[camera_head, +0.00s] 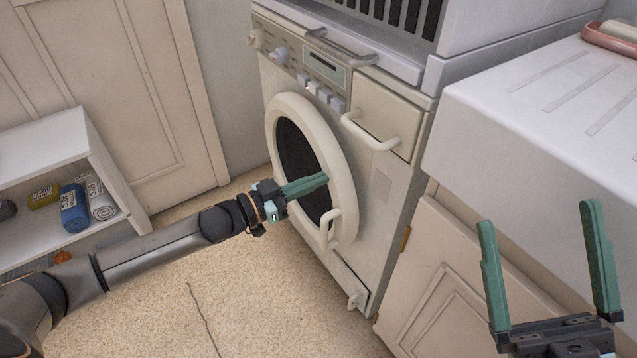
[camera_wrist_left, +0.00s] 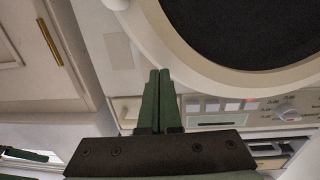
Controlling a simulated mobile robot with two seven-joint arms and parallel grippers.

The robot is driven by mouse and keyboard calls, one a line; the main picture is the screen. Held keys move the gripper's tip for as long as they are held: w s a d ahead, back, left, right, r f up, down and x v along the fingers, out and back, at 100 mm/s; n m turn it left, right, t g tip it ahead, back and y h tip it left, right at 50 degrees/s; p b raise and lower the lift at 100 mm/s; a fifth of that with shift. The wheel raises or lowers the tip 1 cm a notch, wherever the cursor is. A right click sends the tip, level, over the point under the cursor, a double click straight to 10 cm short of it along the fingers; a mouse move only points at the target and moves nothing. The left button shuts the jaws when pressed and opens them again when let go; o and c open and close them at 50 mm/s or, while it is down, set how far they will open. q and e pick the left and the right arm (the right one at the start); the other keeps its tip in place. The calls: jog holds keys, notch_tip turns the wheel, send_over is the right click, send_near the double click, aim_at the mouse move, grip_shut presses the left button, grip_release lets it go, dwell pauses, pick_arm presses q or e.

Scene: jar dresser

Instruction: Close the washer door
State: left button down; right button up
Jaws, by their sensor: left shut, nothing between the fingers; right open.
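The washer (camera_head: 395,185) is a white front loader with a round door (camera_head: 343,170). The door has a cream ring, a dark window and a handle (camera_head: 330,228) at its lower right edge. It looks flush or nearly flush with the front; I cannot tell whether it is latched. My left gripper (camera_head: 325,178) is shut and empty, its fingertips in front of the door ring's right side. In the left wrist view the shut fingers (camera_wrist_left: 160,73) point at the door ring (camera_wrist_left: 195,60). My right gripper (camera_head: 540,215) is open and empty, at the lower right.
A white counter (camera_head: 530,130) and cabinet door (camera_head: 450,310) stand right of the washer. A drawer handle (camera_head: 370,130) juts out above the door. A low shelf (camera_head: 60,155) with rolled towels (camera_head: 75,208) is at left. The floor (camera_head: 250,300) before the washer is clear.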

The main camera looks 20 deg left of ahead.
aim_at(332, 174)
pick_arm(q)
jog(key=shift+w+d, duration=0.35)
jog(key=x, duration=0.2)
jog(key=shift+w+d+r+p, duration=0.1)
jog(key=shift+w+d+p, duration=0.1)
jog(key=shift+d+p, duration=0.15)
jog(key=shift+w+d+r, duration=0.1)
jog(key=shift+r, duration=0.05)
